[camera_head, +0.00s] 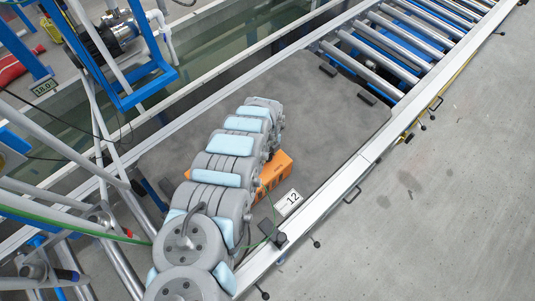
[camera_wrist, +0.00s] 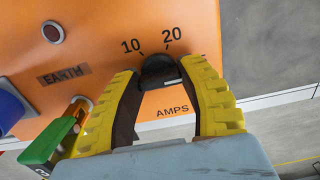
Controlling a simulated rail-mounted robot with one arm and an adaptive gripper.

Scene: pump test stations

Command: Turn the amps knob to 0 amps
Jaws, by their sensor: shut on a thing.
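The amps knob (camera_wrist: 160,69) is dark and round, on an orange panel (camera_wrist: 95,40) in the wrist view. The marks "10" and "20" show just above it, and the word "AMPS" below it. My gripper (camera_wrist: 158,82) has yellow-backed fingers with dark pads, one on each side of the knob, shut on it. The knob's pointer and its 0 mark are hidden or out of view. In the head view the orange box (camera_head: 276,170) shows behind my arm; the knob and my gripper are hidden there.
In the head view a "12" plate (camera_head: 289,202) lies near the box, and rollers (camera_head: 390,50) are at upper right.

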